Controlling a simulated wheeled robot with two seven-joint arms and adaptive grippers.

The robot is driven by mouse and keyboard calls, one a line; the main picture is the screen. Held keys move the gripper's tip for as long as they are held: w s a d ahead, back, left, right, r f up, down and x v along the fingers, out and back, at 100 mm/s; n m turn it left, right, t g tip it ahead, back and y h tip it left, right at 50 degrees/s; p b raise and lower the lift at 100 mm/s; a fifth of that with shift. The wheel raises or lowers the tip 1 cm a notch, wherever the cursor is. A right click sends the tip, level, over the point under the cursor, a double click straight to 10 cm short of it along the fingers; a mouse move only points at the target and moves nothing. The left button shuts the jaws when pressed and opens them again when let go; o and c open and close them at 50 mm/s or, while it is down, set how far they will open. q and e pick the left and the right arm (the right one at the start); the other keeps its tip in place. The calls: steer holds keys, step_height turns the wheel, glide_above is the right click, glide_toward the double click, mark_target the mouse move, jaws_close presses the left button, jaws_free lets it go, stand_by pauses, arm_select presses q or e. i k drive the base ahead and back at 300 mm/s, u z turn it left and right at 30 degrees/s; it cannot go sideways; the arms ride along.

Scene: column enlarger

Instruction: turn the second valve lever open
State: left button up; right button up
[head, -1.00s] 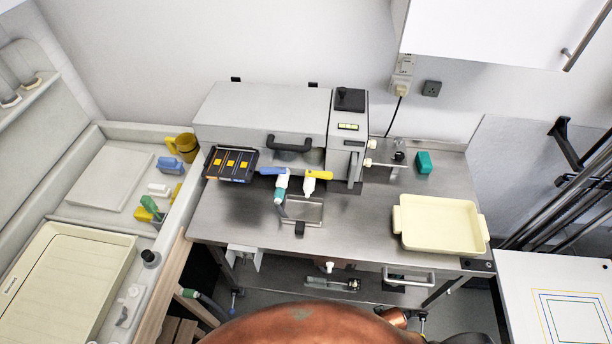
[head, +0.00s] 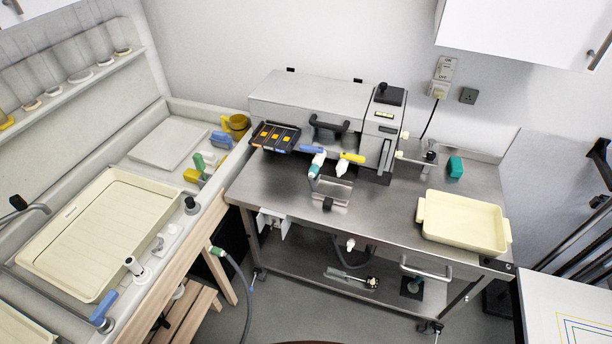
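Two valve levers show on the front of the grey machine (head: 310,100) on the steel table. The blue lever (head: 311,149) is on the left, above a white and green fitting. The yellow lever (head: 352,158) is on the right, above a white spout. Both levers look roughly level and point sideways. Another blue handle (head: 104,308) stands at the front of the sink at the left. The picture does not show which lever counts as second. Neither of my grippers is in view.
A cream tray (head: 463,223) sits on the table's right side, near a teal block (head: 455,167). A black rack (head: 275,137) stands left of the levers. The long sink (head: 150,240) runs along the left. Open floor shows between the sink and table.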

mark_target(303, 147)
steer(key=z, duration=0.15)
steer(key=k, duration=0.35)
steer(key=u, duration=0.95)
steer(key=i, duration=1.3)
steer(key=z, duration=0.5)
